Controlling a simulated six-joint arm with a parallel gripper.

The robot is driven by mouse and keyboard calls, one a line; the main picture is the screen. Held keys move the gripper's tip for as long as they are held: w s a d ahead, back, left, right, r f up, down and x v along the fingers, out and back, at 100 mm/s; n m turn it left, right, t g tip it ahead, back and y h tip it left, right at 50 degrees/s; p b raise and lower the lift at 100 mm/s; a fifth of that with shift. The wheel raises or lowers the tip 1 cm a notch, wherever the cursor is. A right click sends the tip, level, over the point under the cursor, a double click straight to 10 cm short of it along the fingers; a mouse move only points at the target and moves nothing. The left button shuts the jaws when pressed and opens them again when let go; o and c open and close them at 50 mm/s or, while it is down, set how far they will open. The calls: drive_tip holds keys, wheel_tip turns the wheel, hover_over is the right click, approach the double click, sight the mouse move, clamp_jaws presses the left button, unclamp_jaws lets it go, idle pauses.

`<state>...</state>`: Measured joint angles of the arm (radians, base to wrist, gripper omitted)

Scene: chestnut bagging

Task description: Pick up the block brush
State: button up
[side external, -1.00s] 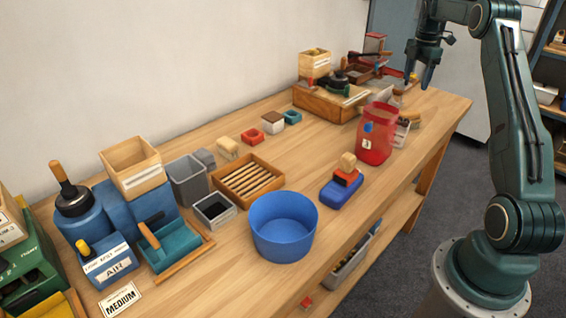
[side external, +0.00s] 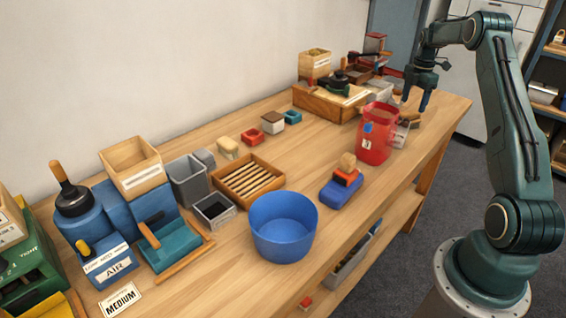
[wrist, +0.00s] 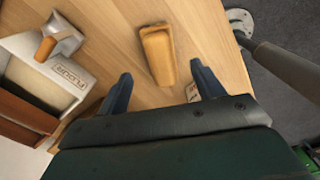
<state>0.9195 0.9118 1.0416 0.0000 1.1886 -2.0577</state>
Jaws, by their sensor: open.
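The block brush, a tan-orange wooden block (wrist: 158,52), lies on the bench in the wrist view, ahead of and between the two fingertips. In the side external view the brush (side external: 411,118) is small and partly hidden behind the red container, near the bench's right end. My gripper (side external: 414,105) points down just above it, with its fingers apart and nothing between them. In the wrist view my gripper (wrist: 160,76) has one dark blue finger on either side of the brush's line. I cannot tell the exact height of the fingertips above the bench.
A red container (side external: 374,135) stands close to the brush. A wooden tray (side external: 330,104) with tools lies behind to the left. A metal scoop with an orange handle (wrist: 46,48) lies left in the wrist view. The bench edge (wrist: 240,60) is close on the right.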

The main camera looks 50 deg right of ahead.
sight(410, 112)
drive_tip(key=shift+f, duration=0.8)
drive_tip(key=shift+a+f, duration=0.2)
drive_tip(key=shift+f, duration=2.4)
drive_tip(key=c, duration=1.1)
drive_tip(key=shift+r, duration=0.2)
wheel_tip(410, 112, up, 20)
drive_tip(key=shift+f, duration=0.15)
